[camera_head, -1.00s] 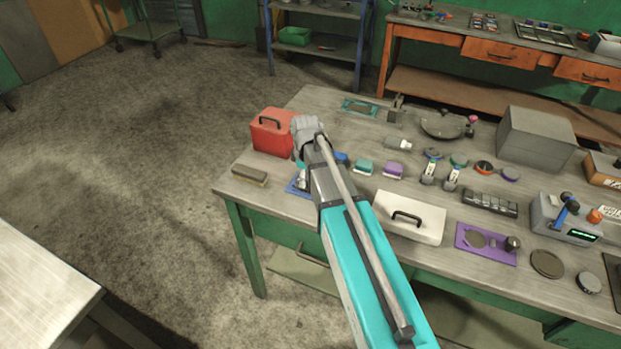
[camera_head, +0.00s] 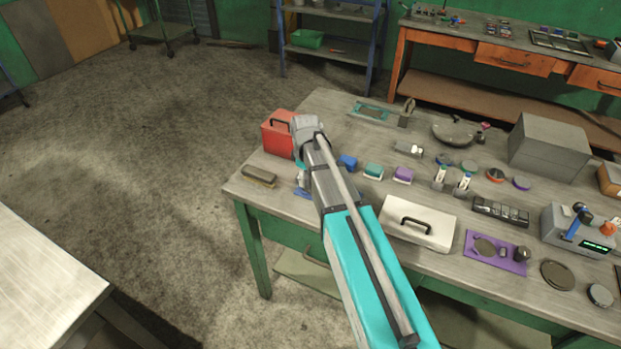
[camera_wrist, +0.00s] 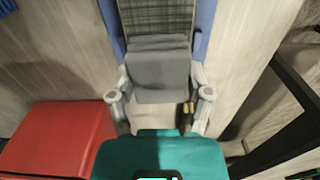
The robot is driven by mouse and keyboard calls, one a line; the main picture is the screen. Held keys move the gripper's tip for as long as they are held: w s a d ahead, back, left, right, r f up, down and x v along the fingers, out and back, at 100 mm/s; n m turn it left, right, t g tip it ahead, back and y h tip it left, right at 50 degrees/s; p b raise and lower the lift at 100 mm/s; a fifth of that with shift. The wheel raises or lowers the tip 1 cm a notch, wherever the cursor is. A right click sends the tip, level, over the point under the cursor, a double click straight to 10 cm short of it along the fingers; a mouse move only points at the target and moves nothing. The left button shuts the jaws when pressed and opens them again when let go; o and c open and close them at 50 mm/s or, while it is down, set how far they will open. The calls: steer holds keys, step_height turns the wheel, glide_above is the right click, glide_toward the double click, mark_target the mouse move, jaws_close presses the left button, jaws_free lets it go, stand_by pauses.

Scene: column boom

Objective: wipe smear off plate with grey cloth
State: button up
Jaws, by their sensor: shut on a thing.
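The grey cloth (camera_wrist: 158,72) is a folded pad between the fingers of my gripper (camera_wrist: 160,94) in the wrist view. My gripper is shut on it. Beyond and below the cloth is a blue-edged plate (camera_wrist: 204,18) with a dark checked middle. The cloth overlaps its near part, and I cannot tell whether they touch. No smear can be made out on the part that shows. In the head view my arm hides the cloth and most of the plate; a bit of blue (camera_head: 302,190) shows beside the arm.
A red box (camera_head: 277,136) with a black handle stands close by the gripper. A brown brush-like block (camera_head: 259,176) lies near the table's left edge.

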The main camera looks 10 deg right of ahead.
steer(key=shift+a, duration=0.1)
stand_by(0.3)
steer(key=shift+r+p, duration=3.05)
steer(key=shift+r+p, duration=1.5)
steer(key=shift+p, duration=0.05)
